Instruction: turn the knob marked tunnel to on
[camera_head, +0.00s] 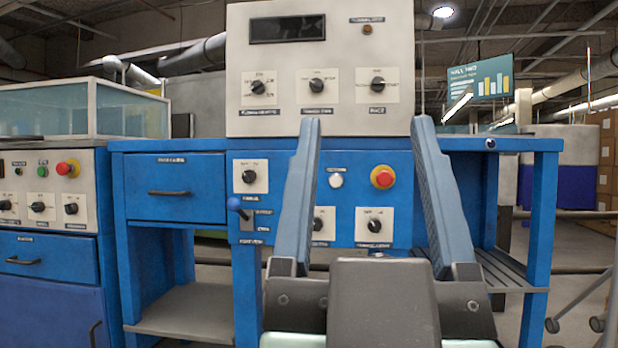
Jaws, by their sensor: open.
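Several black rotary knobs on white plates are in view. Three sit on the upper grey panel (290,55): a left knob (258,87), a middle knob (316,85) and a right knob (377,84). On the blue front below are a left knob (249,177), a lower middle knob (318,224) partly hidden by my finger, and a lower right knob (374,225). Their labels are too small to read surely, so I cannot tell which is marked tunnel. My gripper (367,124) is open and empty, its fingers spread in front of the panel, apparently touching no knob.
A red button (383,177), a white button (336,181) and a blue-handled lever (238,208) are near the blue-front knobs. A drawer (176,188) is left of them. Another cabinet (50,262) with knobs and a red button stands at far left. Open floor shows at right.

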